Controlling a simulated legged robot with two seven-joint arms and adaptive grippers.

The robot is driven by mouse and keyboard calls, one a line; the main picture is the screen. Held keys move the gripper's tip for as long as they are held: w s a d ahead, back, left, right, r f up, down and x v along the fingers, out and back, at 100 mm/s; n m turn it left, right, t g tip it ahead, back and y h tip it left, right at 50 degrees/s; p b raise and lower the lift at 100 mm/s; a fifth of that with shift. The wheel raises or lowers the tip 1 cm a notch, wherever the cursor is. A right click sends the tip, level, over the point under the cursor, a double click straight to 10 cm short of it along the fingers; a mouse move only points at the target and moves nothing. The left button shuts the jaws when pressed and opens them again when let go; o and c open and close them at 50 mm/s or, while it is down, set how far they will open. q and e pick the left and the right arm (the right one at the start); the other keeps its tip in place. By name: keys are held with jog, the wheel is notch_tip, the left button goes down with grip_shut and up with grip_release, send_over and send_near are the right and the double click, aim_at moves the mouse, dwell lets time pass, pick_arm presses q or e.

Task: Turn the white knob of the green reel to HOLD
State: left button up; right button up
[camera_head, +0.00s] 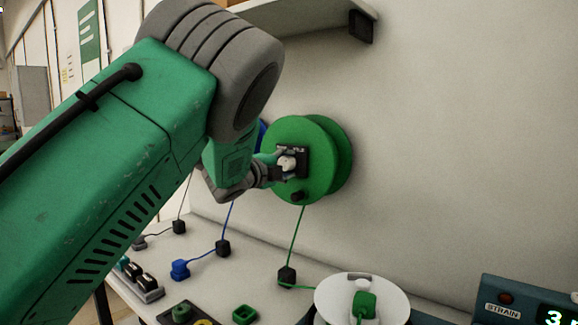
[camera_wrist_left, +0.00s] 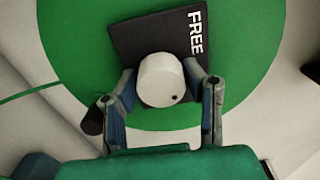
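The green reel (camera_head: 318,185) is mounted on the wall and fills the upper part of the left wrist view (camera_wrist_left: 80,45). Its white knob (camera_wrist_left: 161,80) sits on a dark plate (camera_wrist_left: 130,40) with the word FREE, turned sideways, at the plate's right. A small dark dot shows at the knob's lower right. HOLD is not readable. My left gripper (camera_wrist_left: 160,75) is at the reel with one finger on each side of the knob. Small gaps show, so the fingers look open around it. In the head view the left gripper (camera_head: 276,168) partly covers the plate. My right gripper is not in view.
A dark crank handle (camera_wrist_left: 92,121) sticks out of the reel beside the left finger. A blue reel (camera_head: 262,133) is mostly hidden behind my arm. The table below holds corded plugs (camera_head: 180,270), a white round device (camera_head: 335,295) and a STRAIN display box (camera_head: 515,290). The wall at right is clear.

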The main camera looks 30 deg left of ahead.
pick_arm(q)
jog(key=shift+o, duration=1.3)
jog(key=shift+s+f, duration=0.1)
jog(key=shift+f, duration=0.25)
jog(key=shift+r, duration=0.15)
jog(key=shift+s+r, duration=0.1)
jog(key=shift+s, duration=0.05)
jog(key=s+a, duration=0.1)
jog(key=s, duration=1)
jog(key=shift+s, duration=0.25)
jog(key=shift+f, duration=0.2)
